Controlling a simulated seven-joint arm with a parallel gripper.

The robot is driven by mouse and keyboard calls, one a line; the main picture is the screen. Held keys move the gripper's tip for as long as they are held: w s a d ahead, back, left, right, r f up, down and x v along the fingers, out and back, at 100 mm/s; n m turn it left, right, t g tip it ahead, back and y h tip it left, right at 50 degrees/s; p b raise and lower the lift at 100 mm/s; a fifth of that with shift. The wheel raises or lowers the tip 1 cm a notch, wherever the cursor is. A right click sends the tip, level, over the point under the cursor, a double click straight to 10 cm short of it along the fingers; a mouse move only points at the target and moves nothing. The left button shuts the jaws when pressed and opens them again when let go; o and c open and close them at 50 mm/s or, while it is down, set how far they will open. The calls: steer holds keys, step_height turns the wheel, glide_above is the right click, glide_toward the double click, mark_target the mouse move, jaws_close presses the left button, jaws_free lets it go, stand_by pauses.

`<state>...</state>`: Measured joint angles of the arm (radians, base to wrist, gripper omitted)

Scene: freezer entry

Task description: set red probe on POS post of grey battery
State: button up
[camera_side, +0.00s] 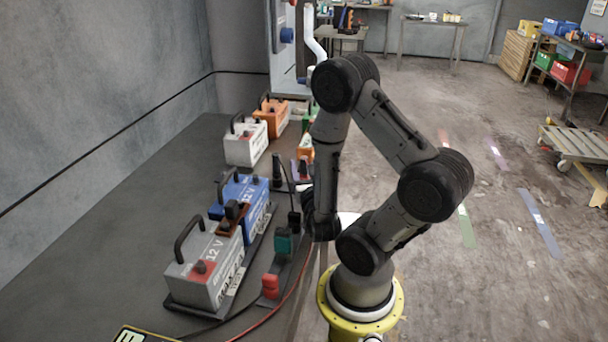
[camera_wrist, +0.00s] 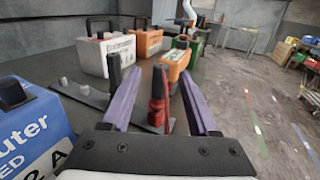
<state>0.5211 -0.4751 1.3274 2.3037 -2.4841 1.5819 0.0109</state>
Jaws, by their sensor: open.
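The grey battery (camera_side: 205,262), marked 12 V, stands at the front of the bench in the side view. A red piece (camera_side: 203,268) shows on its top, and a dark brown piece (camera_side: 233,215) lies at its far end. The wrist view does not show this battery. My gripper (camera_wrist: 160,73) has its two purple fingers apart in the wrist view. The red probe (camera_wrist: 158,100) stands upright between them, with space visible on both sides. In the side view my gripper (camera_side: 302,169) is partly hidden by my arm, and I cannot make out the probe there.
A black upright piece (camera_wrist: 115,75) stands beside the left finger. A blue battery (camera_side: 250,193) stands behind the grey one; white (camera_side: 245,143) and orange (camera_side: 272,112) batteries stand farther back. A teal block (camera_side: 284,243) and red block (camera_side: 270,286) are near the cables.

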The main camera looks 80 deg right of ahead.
steer(key=shift+x, duration=3.05)
jaws_close()
